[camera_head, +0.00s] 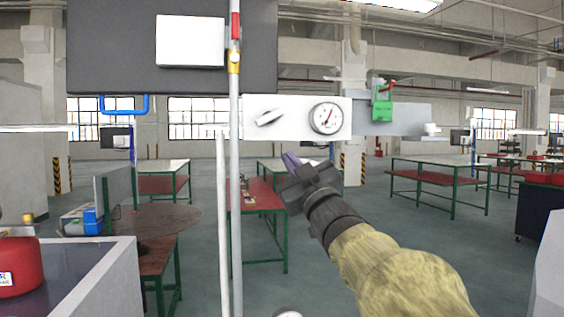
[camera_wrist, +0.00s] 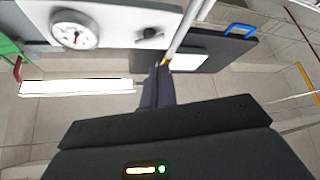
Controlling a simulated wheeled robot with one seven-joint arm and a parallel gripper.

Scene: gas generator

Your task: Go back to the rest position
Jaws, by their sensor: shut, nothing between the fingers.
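My gripper (camera_head: 290,160) is at the end of my arm, in front of and just below the white gauge panel in the head view. Its fingers are together and hold nothing; in the wrist view the fingertips (camera_wrist: 158,72) point toward the pole. The panel carries a round pressure gauge (camera_head: 326,118) and a small lever (camera_head: 270,117). The gauge (camera_wrist: 75,29) and the lever (camera_wrist: 149,33) also show in the wrist view. To the right of the gauge is a green part (camera_head: 382,110) with a red handle (camera_head: 388,87).
A grey vertical pole (camera_head: 235,190) with a yellow fitting (camera_head: 234,62) stands left of my gripper. A dark board (camera_head: 100,50) with a blue handle (camera_head: 124,110) hangs upper left. A red canister (camera_head: 18,262) sits at lower left. Workbenches (camera_head: 440,165) stand behind, with open floor between.

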